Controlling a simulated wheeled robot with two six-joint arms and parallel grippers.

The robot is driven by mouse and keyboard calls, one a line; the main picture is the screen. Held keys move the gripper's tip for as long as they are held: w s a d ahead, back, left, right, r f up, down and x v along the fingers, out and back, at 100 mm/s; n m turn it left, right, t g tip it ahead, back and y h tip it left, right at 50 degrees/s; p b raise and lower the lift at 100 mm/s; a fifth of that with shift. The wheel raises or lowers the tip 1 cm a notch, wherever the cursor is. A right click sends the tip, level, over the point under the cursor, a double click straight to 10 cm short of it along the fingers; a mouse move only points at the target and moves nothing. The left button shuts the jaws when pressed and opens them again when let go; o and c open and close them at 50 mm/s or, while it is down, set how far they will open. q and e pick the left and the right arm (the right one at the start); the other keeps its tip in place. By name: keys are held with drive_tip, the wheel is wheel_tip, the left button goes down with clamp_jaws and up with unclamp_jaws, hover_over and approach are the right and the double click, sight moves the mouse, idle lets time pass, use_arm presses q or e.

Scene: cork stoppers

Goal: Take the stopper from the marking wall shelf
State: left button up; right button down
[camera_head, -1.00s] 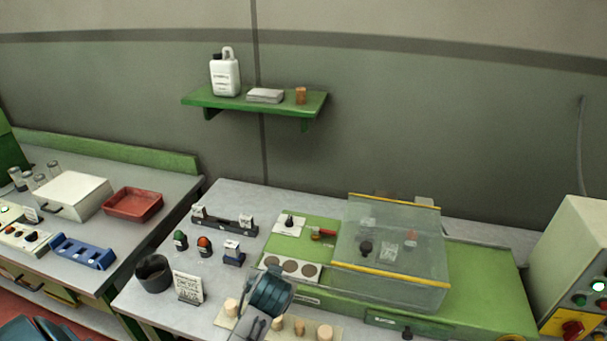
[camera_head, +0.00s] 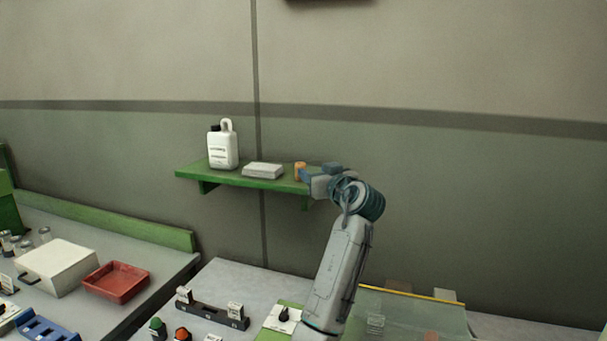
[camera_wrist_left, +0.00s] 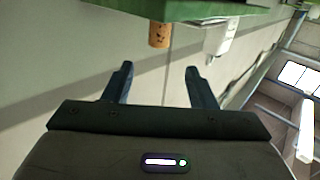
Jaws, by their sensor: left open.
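A small brown cork stopper (camera_head: 300,171) stands upright near the right end of the green wall shelf (camera_head: 225,179). My left gripper (camera_head: 318,173) is at the shelf's right end, just right of the stopper, and partly overlaps the shelf. In the left wrist view the stopper (camera_wrist_left: 158,36) appears ahead of the open fingers (camera_wrist_left: 159,70), roughly centred between them, with a gap to the fingertips. Nothing is between the fingers. The green shelf (camera_wrist_left: 225,11) runs along the top of that view. My right gripper is not in view.
A white bottle (camera_head: 223,148) and a flat pale box (camera_head: 263,170) stand on the shelf left of the stopper. Below are a grey bench with a red tray (camera_head: 116,282), a white box (camera_head: 57,266) and a clear cover (camera_head: 415,318). The wall right of the shelf is bare.

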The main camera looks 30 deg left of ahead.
sight(303, 167)
use_arm(q)
drive_tip(key=x, duration=0.4)
drive_tip(key=shift+s+a+p, duration=0.1)
drive_tip(key=shift+a+p, duration=0.05)
drive_tip(key=shift+p, duration=0.25)
drive_tip(key=x, duration=0.1)
drive_tip(key=p+x, duration=0.1)
drive_tip(key=x, duration=0.3)
drive_tip(key=shift+w+f, duration=0.4)
drive_tip(key=shift+w+a+f, duration=0.1)
drive_tip(key=shift+a, duration=0.15)
drive_tip(key=shift+d, duration=0.15)
drive_tip(key=shift+c, duration=1.3)
drive_tip(key=c, duration=0.7)
